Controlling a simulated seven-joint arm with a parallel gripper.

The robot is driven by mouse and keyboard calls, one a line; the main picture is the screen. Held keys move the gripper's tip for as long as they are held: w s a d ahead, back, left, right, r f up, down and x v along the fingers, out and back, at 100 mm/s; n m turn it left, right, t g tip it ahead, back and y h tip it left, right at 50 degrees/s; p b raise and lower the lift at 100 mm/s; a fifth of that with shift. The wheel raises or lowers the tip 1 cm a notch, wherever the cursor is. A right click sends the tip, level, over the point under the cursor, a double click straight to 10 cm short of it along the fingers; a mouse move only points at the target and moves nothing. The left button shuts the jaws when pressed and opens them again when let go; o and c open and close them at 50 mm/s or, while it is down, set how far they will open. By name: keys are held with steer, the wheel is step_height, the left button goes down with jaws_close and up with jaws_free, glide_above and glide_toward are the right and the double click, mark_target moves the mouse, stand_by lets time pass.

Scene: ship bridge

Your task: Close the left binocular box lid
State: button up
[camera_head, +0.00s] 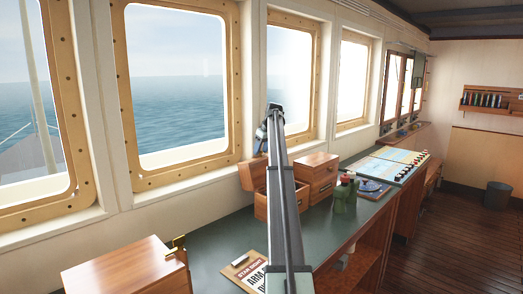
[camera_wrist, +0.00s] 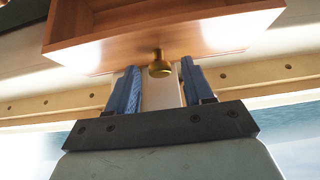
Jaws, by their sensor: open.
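The left binocular box (camera_head: 262,208) is a wooden box on the green counter below the windows, partly hidden behind my arm. Its lid (camera_head: 252,175) stands raised at the back. In the wrist view the lid (camera_wrist: 235,35) fills the top, its hollow inner side and front edge showing, with a brass knob (camera_wrist: 160,66) on that edge. My gripper (camera_head: 262,138) is above the raised lid. In the wrist view my gripper (camera_wrist: 161,80) is open, its blue fingers on either side of the knob, with gaps between; contact cannot be told.
A second wooden box (camera_head: 319,170), shut, stands just right of the open one. A wooden case (camera_head: 122,270) with brass fittings and a sign (camera_head: 250,272) are in front. Window frames stand close behind.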

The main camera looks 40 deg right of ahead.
steer(key=shift+c, duration=0.4)
jaws_close()
